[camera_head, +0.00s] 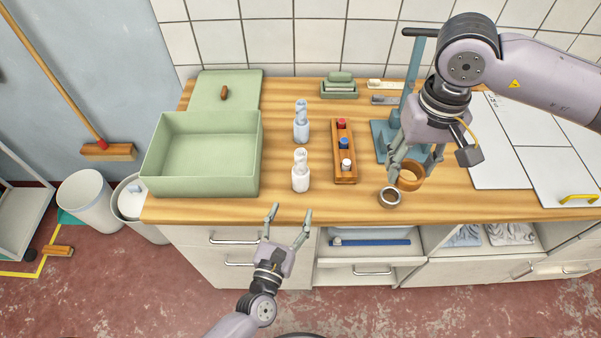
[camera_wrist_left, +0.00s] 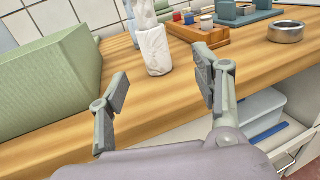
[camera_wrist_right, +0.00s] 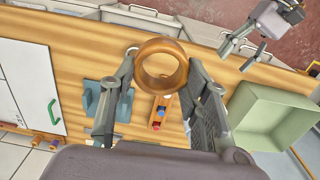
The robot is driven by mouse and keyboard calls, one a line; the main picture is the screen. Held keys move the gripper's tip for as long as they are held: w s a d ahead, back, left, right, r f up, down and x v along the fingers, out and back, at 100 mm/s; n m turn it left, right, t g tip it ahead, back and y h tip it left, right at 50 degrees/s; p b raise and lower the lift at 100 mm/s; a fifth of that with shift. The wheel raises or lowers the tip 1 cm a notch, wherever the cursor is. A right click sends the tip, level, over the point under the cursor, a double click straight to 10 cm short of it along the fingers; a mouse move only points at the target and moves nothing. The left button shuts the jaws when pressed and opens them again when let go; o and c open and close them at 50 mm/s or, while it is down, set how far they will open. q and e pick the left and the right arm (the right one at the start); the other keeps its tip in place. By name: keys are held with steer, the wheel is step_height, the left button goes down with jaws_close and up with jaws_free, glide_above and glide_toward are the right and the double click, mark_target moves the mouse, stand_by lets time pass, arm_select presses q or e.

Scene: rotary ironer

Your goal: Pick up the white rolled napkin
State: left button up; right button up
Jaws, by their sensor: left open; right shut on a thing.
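The white rolled napkin (camera_head: 300,171) stands upright near the front of the wooden worktop. It also shows in the left wrist view (camera_wrist_left: 155,52), beyond and between the open fingers. My left gripper (camera_head: 289,212) is open and empty at the worktop's front edge, in front of the napkin and apart from it. My right gripper (camera_head: 408,168) is shut on a brown wooden ring (camera_wrist_right: 160,45), above the worktop to the right. A blue rolled napkin (camera_head: 301,123) stands behind the white one.
A green open box (camera_head: 200,187) stands left of the napkins, its lid (camera_head: 245,88) behind it. A wooden holder (camera_head: 345,178) with coloured pieces stands to the right. A metal ring (camera_head: 390,198) lies near the front edge. Bare worktop lies around the white napkin.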

mark_target(299, 171)
arm_select(q)
steer(key=x, duration=0.7)
steer(key=shift+a+r, duration=0.1)
steer(key=shift+a, duration=0.1)
steer(key=x, duration=0.4)
steer(key=shift+w+a+r, duration=0.2)
steer(key=shift+a+r, duration=0.1)
steer(key=shift+r, duration=0.05)
steer(key=shift+w+d+f, duration=0.1)
steer(key=shift+w+d, duration=0.05)
steer(key=shift+w, duration=0.3)
steer(key=shift+s, duration=0.1)
steer(key=shift+c, duration=1.3)
steer(key=c, duration=1)
steer(key=shift+r, duration=0.75)
step_height(299, 171, up, 2)
steer(key=shift+r, duration=0.1)
steer(key=v, duration=1.8)
